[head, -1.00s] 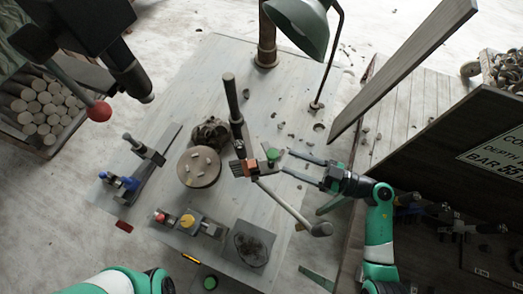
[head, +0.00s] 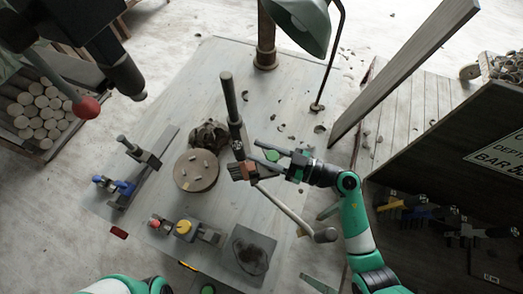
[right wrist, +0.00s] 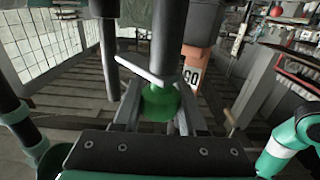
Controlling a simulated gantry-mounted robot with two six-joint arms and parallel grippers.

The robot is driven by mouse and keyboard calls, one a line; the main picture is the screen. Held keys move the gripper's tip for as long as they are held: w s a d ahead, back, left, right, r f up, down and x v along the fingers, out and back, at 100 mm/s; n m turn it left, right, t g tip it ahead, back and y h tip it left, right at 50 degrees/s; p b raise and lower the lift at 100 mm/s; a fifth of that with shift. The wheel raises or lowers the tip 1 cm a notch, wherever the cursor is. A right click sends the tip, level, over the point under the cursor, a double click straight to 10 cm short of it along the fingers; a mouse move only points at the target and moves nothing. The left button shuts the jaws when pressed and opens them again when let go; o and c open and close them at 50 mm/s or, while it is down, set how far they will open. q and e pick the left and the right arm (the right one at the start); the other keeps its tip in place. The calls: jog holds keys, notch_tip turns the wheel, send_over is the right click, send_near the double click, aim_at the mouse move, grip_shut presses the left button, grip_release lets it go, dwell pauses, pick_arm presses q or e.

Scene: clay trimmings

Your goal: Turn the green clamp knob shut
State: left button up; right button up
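The green clamp knob (head: 272,155) sits on the clamp beside the dark upright post (head: 231,100) and an orange-brown block (head: 243,171). My right gripper (head: 262,156) reaches in from the right with its fingers apart, one on each side of the knob. In the right wrist view the green knob (right wrist: 160,103) lies between the two grey fingers, with gaps showing on both sides. A pale bar (right wrist: 138,70) crosses just above the knob there, and a dark post partly blocks the view behind. My left gripper is out of view; only part of my left arm shows at the bottom.
A round disc (head: 196,171) with clay bits stands left of the clamp. A long handle (head: 290,212) slants down to the right. A green lamp (head: 300,20) hangs above the table's far side. A blue-handled clamp (head: 125,187) and a yellow-knobbed fixture (head: 184,227) lie nearer left.

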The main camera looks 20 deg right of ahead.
grip_shut()
